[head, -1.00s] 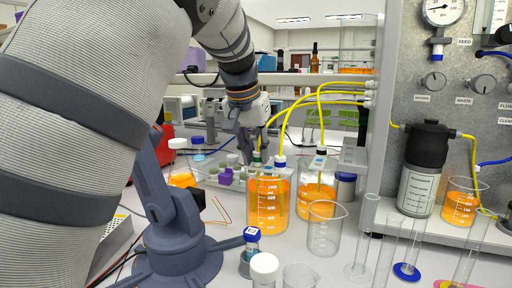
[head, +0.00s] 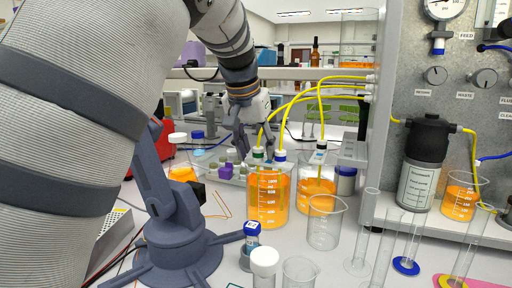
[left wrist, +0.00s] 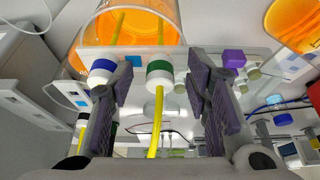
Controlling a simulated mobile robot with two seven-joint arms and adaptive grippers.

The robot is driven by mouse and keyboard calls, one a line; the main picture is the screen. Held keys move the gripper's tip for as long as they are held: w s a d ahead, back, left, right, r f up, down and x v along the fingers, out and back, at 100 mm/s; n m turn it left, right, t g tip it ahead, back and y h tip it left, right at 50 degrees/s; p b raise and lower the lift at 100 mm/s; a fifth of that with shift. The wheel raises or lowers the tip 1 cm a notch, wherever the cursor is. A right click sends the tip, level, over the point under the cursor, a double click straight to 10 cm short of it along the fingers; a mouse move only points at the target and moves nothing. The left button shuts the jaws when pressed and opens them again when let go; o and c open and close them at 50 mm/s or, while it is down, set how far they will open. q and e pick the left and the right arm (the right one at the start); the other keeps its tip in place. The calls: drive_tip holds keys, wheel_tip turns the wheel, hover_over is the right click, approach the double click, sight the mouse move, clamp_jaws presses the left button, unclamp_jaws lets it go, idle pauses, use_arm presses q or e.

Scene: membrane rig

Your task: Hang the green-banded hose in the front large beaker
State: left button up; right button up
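The green-banded hose (head: 258,154) has a white cap with a green band and a yellow tube. It stands at the rim of the front large beaker (head: 268,205), which holds orange liquid, and its lower tube reaches inside. The cap also shows in the left wrist view (left wrist: 160,72). A blue-banded hose (head: 280,157) hangs beside it in the same beaker. My left gripper (head: 242,146) is open just left of and behind the green-banded cap. In the wrist view its fingers (left wrist: 160,103) are spread, with the green-banded hose between them and apart from both. My right gripper is not visible.
A second orange beaker (head: 316,198) with a black-banded hose stands behind right. An empty beaker (head: 324,228), a blue-capped vial (head: 252,240) and a white-capped bottle (head: 264,262) stand in front.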

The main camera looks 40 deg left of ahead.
use_arm(q)
drive_tip(key=v, duration=1.2)
